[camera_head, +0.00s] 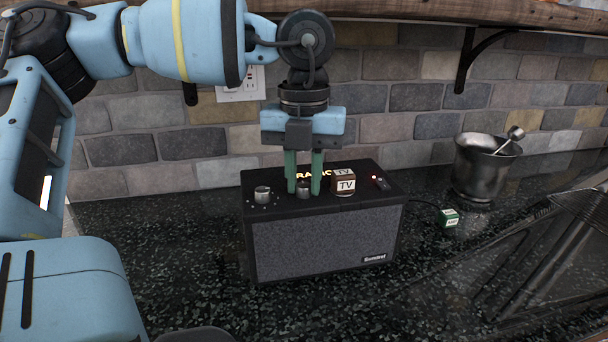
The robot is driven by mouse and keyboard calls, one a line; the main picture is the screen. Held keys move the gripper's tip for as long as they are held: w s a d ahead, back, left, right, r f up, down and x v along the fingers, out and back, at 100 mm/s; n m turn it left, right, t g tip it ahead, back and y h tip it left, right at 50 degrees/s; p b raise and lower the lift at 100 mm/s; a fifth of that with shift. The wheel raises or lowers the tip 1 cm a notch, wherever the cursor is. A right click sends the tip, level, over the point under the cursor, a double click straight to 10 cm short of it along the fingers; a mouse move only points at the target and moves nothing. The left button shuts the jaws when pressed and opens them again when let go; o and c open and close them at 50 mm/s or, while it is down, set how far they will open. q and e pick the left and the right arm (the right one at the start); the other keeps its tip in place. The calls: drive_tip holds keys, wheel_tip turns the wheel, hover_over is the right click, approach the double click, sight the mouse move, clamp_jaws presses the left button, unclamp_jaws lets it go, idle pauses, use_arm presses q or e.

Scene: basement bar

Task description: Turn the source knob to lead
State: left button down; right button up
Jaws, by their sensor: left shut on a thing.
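A black speaker box (320,240) with a grey grille stands on the dark counter. On its top are a silver knob (262,194) at the left and a second silver knob (304,188) near the middle. My left gripper (304,185) points straight down over the middle knob, its green fingers shut on that knob from both sides. Yellow letters, partly hidden by the fingers, show behind it. Which knob is the source knob I cannot tell from labels. My right gripper is not in view.
A brown cube marked TV (344,182) sits on the speaker's top, close to the right finger. A small green cube (448,218) and a metal mortar (484,166) stand on the counter at the right. A brick wall (400,97) and wooden shelf (440,10) are behind.

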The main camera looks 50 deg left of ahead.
use_arm(q)
drive_tip(key=shift+m, duration=0.3)
drive_tip(key=m, duration=0.5)
drive_tip(key=shift+b, duration=0.3)
drive_tip(key=m, duration=0.6)
drive_tip(key=shift+r+m, duration=0.1)
drive_tip(key=shift+m, duration=0.2)
drive_tip(key=c, duration=1.2)
unclamp_jaws()
drive_tip(key=shift+c, duration=0.2)
